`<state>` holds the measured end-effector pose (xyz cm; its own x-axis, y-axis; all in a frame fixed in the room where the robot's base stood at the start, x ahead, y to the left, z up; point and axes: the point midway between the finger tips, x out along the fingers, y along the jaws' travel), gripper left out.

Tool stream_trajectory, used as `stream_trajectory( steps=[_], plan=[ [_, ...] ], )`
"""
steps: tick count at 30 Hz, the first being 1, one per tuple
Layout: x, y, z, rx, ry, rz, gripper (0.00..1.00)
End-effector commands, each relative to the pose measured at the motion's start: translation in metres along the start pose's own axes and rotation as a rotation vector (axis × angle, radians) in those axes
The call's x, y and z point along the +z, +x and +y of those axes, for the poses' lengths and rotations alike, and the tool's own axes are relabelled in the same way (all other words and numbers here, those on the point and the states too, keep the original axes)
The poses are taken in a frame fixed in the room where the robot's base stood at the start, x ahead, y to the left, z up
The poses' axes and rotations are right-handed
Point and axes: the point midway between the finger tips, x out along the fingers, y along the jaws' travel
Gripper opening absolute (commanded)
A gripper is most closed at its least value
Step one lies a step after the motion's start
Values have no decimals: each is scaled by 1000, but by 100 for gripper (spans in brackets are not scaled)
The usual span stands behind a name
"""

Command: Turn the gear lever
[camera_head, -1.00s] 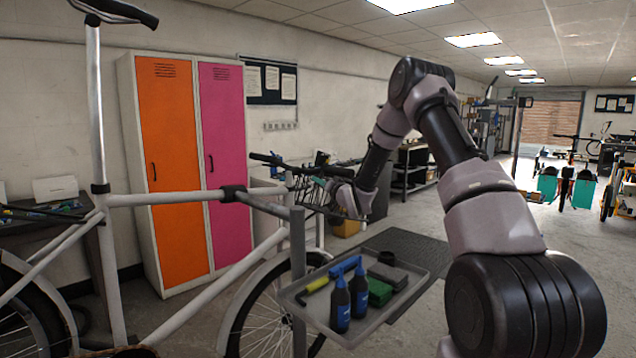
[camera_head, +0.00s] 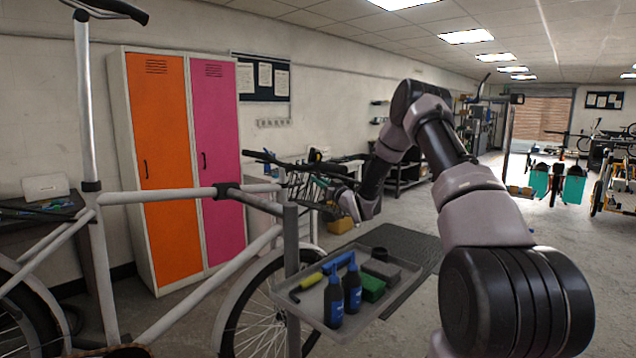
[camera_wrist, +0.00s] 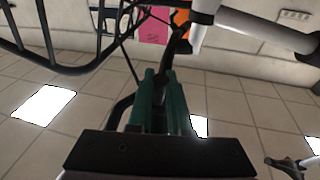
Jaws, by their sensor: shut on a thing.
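The white cargo bike (camera_head: 155,193) stands at the left in the head view, with its black handlebar (camera_head: 285,163) reaching toward my wrist. My gripper (camera_wrist: 163,76) shows in the wrist view as two green fingers closed on a slim dark piece, which looks like the gear lever (camera_wrist: 175,47). The dark piece runs between the fingers and out past their tips toward a white tube (camera_wrist: 200,28). In the head view my arm reaches to the handlebar area, and the fingers and lever are too small to make out there.
A grey tray (camera_head: 392,306) with two dark bottles (camera_head: 343,295), a green block (camera_head: 373,287) and tools sits below my wrist. Orange and pink lockers (camera_head: 163,170) stand behind the bike. Open floor (camera_head: 470,230) lies to the right.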

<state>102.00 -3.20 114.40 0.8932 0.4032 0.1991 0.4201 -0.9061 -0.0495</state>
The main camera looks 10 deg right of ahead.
Motion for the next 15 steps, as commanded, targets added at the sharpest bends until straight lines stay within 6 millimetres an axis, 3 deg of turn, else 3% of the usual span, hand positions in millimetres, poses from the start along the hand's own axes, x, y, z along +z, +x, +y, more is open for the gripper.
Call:
stream_trajectory(
  steps=[12, 13, 15],
  plan=[
    [0, 0, 1, -1, -8, 1, 0],
    [0, 0, 1, -1, -8, 1, 25],
    [0, 0, 1, -1, -8, 1, 47]
  ],
)
